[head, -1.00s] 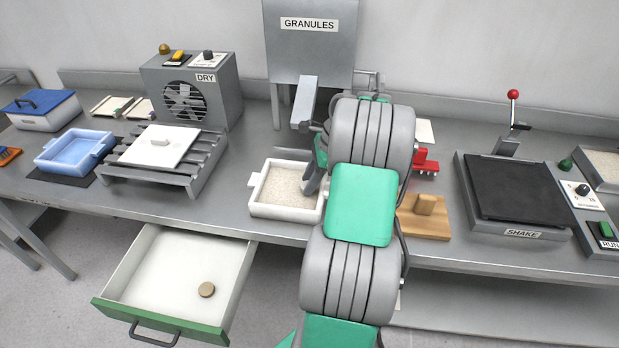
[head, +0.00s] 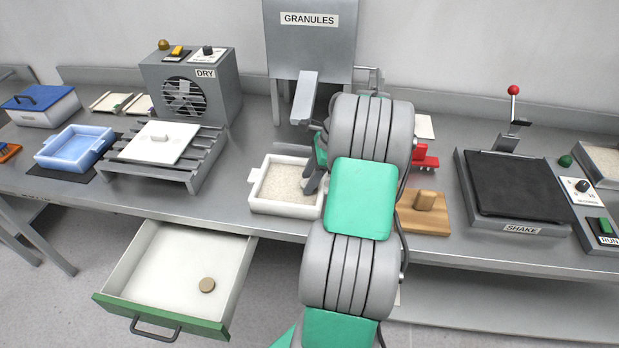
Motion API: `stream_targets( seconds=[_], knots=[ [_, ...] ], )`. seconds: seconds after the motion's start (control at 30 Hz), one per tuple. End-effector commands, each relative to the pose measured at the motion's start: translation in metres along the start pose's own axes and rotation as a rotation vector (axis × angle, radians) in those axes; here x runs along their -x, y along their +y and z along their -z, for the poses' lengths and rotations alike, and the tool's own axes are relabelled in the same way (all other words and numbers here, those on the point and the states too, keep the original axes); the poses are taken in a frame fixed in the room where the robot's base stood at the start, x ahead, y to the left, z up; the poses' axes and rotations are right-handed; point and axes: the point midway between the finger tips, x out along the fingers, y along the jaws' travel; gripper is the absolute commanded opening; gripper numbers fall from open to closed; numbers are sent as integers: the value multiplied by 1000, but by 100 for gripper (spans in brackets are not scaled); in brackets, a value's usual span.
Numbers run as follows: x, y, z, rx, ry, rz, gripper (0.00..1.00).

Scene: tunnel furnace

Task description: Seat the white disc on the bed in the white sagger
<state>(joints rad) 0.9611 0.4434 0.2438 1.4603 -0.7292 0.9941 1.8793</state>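The white sagger (head: 287,209) stands on the bench left of my arm, with a bed of pale granules (head: 279,181) in it. My gripper (head: 311,181) is over the right part of the sagger, low at the bed. One grey finger shows; the rest is hidden behind my arm. A small pale edge shows beside the finger at the bed. It may be the white disc, but I cannot tell whether the gripper holds it. The sagger's right end is also hidden.
A white plate (head: 140,148) with a small pale piece lies on the rack by the dryer (head: 215,100). A blue tray (head: 65,160) is further left. An open drawer (head: 140,275) holds a tan disc (head: 207,285). The granule hopper (head: 310,50) stands behind the sagger.

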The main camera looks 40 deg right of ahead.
Motion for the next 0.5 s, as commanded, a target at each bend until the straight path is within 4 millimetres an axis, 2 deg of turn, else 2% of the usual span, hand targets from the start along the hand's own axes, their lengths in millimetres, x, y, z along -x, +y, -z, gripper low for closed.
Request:
stream_targets(
  seconds=[0.03,0.17,0.4,0.5],
  knots=[
    [0,0,0,0,0,0,52],
    [0,0,0,0,0,0,63],
    [1,0,0,0,0,0,63],
    [10,-1,0,-1,0,3,63]
  ],
)
